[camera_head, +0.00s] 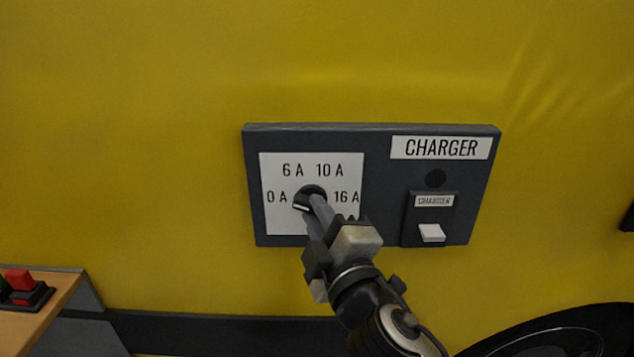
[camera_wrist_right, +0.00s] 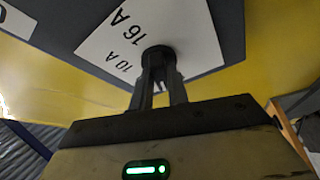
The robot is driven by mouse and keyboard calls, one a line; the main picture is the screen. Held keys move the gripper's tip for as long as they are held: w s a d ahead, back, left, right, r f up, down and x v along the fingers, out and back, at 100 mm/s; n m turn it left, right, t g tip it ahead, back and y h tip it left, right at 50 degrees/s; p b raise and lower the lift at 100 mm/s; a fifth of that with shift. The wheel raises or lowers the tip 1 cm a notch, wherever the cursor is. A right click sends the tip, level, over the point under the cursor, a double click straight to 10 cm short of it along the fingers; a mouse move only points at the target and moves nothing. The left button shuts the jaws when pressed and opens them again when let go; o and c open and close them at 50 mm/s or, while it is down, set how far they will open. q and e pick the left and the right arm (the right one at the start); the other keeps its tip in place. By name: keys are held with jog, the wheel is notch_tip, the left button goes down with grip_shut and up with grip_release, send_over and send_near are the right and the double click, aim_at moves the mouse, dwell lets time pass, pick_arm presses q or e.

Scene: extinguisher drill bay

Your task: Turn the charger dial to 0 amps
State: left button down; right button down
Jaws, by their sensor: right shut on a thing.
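The charger dial (camera_head: 308,190) is a dark round knob on a white scale plate (camera_head: 280,220) marked 0 A, 6 A, 10 A and 16 A. A white mark on the knob shows at its lower left, below the 0 A label. My right gripper (camera_head: 315,203) comes from below right and is shut on the dial, covering its lower right part. In the right wrist view both fingers reach the dark dial (camera_wrist_right: 158,54), with the 10 A and 16 A labels beside it. My left gripper is in neither view.
The dark charger panel (camera_head: 383,200) is on a yellow wall (camera_head: 150,120). A white rocker switch (camera_head: 432,233) sits to the right of the dial. A wooden surface (camera_head: 45,318) with a red button (camera_head: 19,280) is at the lower left.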

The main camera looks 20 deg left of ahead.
pick_arm(q)
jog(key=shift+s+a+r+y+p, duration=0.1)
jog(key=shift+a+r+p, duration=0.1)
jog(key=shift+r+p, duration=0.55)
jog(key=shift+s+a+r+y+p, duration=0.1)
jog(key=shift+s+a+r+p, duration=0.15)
jog(key=shift+p, duration=0.9)
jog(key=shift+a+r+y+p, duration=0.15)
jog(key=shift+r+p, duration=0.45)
jog(key=shift+p, duration=0.35)
pick_arm(e)
jog(key=shift+r+n+g, duration=0.2)
jog(key=shift+n+g, duration=0.6)
jog(key=shift+n, duration=1.3)
jog(key=shift+h, duration=0.4)
jog(key=c, duration=1.4)
grip_release()
jog(key=shift+o, duration=0.2)
jog(key=shift+d, duration=0.1)
